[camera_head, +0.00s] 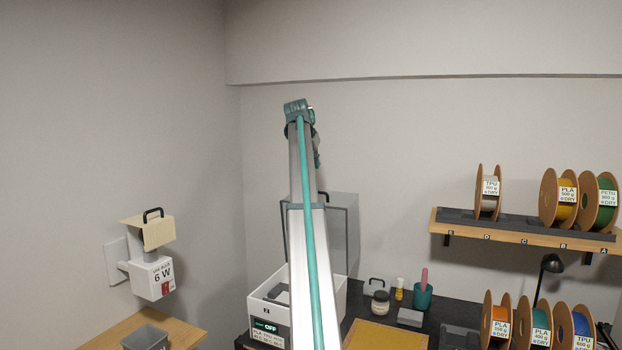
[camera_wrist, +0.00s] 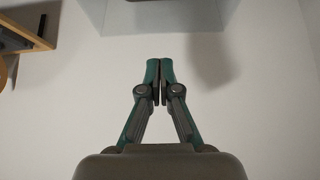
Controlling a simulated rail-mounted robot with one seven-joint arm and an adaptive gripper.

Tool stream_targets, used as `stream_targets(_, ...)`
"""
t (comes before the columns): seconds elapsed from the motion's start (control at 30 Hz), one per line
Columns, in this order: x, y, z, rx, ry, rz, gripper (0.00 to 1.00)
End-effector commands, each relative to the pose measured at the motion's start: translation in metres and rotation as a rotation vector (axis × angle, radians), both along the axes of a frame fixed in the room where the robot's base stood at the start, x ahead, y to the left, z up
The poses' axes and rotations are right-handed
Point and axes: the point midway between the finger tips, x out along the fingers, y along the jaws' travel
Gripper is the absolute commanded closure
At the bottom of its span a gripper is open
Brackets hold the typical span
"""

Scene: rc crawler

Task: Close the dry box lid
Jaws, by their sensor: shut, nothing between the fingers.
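The dry box (camera_head: 267,318) is a white open-topped box with a small display reading OFF, at the lower middle of the head view. Its clear grey lid (camera_head: 345,228) stands raised, nearly upright, behind it. My arm passes in front and hides part of the box and lid. In the wrist view my gripper (camera_wrist: 159,78) is shut and empty, pointing at the bare wall. A translucent panel (camera_wrist: 150,14), seemingly the lid, shows at the top of that view, apart from the fingertips. The fingers cannot be made out in the head view.
A shelf (camera_head: 520,229) with several filament spools is on the right wall. More spools (camera_head: 540,330), a black lamp (camera_head: 549,268), a jar (camera_head: 380,302) and a teal cup (camera_head: 422,295) are on the dark bench. A white wall unit marked 6 W (camera_head: 152,278) is at left, above a grey bin (camera_head: 144,338).

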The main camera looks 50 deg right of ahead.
Motion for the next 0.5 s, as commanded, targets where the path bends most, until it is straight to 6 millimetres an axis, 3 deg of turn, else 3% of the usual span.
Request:
stream_targets(0.17,0.002,-0.01,-0.013,0.003,0.002,-0.001,1.0)
stream_targets(0.5,0.013,-0.048,-0.063,0.003,0.002,0.002,1.0)
